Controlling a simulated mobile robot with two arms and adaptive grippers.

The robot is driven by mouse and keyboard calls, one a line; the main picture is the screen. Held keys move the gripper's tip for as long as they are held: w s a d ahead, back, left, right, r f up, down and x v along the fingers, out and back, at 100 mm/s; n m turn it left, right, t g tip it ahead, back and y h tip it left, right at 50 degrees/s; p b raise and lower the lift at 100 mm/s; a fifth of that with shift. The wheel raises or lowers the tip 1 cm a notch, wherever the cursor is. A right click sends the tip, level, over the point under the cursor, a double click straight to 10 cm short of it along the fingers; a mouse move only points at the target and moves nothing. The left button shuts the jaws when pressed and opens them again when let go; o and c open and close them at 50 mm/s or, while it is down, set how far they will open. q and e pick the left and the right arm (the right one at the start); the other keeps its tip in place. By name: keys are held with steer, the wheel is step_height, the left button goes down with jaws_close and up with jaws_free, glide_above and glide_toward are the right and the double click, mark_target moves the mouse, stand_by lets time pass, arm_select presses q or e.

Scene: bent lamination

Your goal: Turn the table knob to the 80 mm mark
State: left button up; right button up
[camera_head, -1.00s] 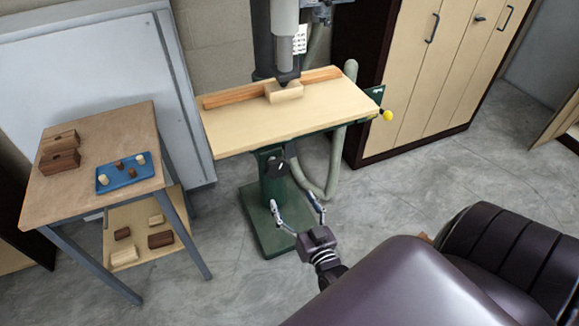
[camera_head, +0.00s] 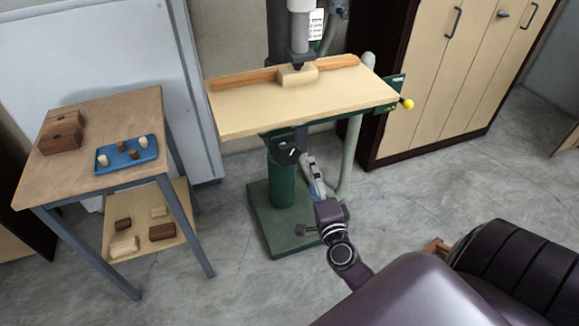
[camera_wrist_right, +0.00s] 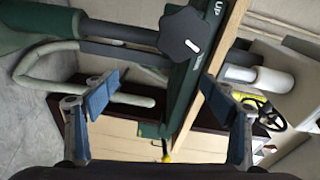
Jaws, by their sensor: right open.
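The drill table (camera_head: 240,109) is a pale wooden board on a green column. Under its front edge is a black knob (camera_head: 287,153) with a white pointer line. In the right wrist view the lobed knob (camera_wrist_right: 183,33) is large, at the top, beside a green plate lettered "UP". No millimetre scale is legible. My right gripper (camera_head: 312,173) is just right of and below the knob in the head view, not touching it as far as I can tell. In the right wrist view the gripper (camera_wrist_right: 158,92) has its blue-padded fingers wide apart with nothing between them. My left gripper is out of view.
A wooden block (camera_head: 298,75) and an orange fence (camera_head: 245,78) sit on the drill table. A yellow ball handle (camera_head: 407,104) sticks out at its right. A grey hose (camera_head: 352,150) hangs behind. A side table (camera_head: 60,170) with a blue tray (camera_head: 108,168) stands left.

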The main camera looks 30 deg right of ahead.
mark_target(291, 158)
steer(key=w+m+b, duration=0.1)
steer(key=w+m, duration=0.1)
steer(key=w, duration=0.1)
steer(key=w+a+r+m+y+b, duration=0.1)
steer(key=w+m, duration=0.2)
steer(key=w+m+t+y+b, duration=0.1)
steer(key=w+m, duration=0.1)
steer(key=w, duration=0.1)
steer(key=shift+w+a+r+m+b, duration=0.15)
steer(key=shift+w+r+m+b, duration=0.15)
steer(key=shift+m, duration=0.1)
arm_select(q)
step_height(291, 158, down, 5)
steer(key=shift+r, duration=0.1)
arm_select(e)
steer(key=c, duration=1.1)
arm_select(q)
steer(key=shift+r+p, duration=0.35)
steer(key=shift+p, duration=0.1)
arm_select(e)
steer(key=shift+n, duration=0.6)
